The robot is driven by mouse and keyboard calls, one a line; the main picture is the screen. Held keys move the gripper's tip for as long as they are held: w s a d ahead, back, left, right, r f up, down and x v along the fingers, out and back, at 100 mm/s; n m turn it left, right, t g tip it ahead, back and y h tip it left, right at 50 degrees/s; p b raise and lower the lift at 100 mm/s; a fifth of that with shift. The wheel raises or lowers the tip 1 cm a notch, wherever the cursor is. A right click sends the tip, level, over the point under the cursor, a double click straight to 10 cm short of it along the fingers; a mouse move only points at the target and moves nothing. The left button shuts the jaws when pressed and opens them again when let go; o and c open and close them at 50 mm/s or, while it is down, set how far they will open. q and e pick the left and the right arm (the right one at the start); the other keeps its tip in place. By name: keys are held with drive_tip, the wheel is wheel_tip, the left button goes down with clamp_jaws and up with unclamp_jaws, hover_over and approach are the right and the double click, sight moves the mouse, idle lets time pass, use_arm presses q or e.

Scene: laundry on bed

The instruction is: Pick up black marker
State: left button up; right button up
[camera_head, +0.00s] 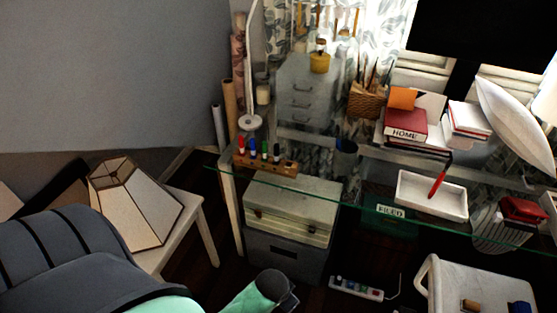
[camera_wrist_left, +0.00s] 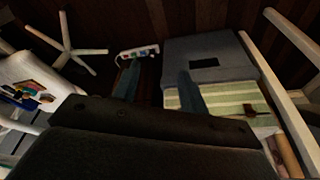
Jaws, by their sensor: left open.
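Several markers stand upright in a wooden holder (camera_head: 265,164) on the left end of the glass desk in the head view. They have red, blue, green and dark caps. The dark-capped one at the right end appears to be the black marker (camera_head: 277,153). My left arm reaches in low at the bottom centre, well below and apart from the holder; its fingers are not clear there. In the left wrist view my left gripper (camera_wrist_left: 160,85) is open, with two blue-grey fingers apart and nothing between them. No marker can be made out in that view. My right gripper is not in view.
The glass desk edge (camera_head: 330,199) lies above a light case (camera_head: 290,212) on a grey cabinet (camera_head: 285,258). A power strip (camera_head: 357,288) lies on the floor. A white tray (camera_head: 432,196) with a red pen and book stacks stand right. A lampshade (camera_head: 135,205) stands left.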

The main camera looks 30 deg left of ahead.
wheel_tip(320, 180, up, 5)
use_arm(q)
drive_tip(key=w+d+r+m+h, duration=0.25)
drive_tip(key=w+r+m, duration=0.55)
drive_tip(key=w+r, duration=0.65)
wheel_tip(320, 180, up, 17)
drive_tip(key=m+g+y, duration=0.2)
drive_tip(key=g+y, duration=0.1)
hover_over(276, 151)
drive_tip(key=a, duration=0.1)
drive_tip(key=shift+w+r+b, duration=0.2)
drive_tip(key=shift+w+b, duration=0.25)
drive_tip(key=shift+a+f, duration=0.1)
drive_tip(key=shift+f+p, duration=0.5)
drive_tip(key=shift+f, duration=0.7)
drive_tip(key=f, duration=0.1)
drive_tip(key=f+p, duration=0.2)
drive_tip(key=f, duration=0.1)
drive_tip(key=shift+d, duration=0.35)
drive_tip(key=shift+f, duration=0.55)
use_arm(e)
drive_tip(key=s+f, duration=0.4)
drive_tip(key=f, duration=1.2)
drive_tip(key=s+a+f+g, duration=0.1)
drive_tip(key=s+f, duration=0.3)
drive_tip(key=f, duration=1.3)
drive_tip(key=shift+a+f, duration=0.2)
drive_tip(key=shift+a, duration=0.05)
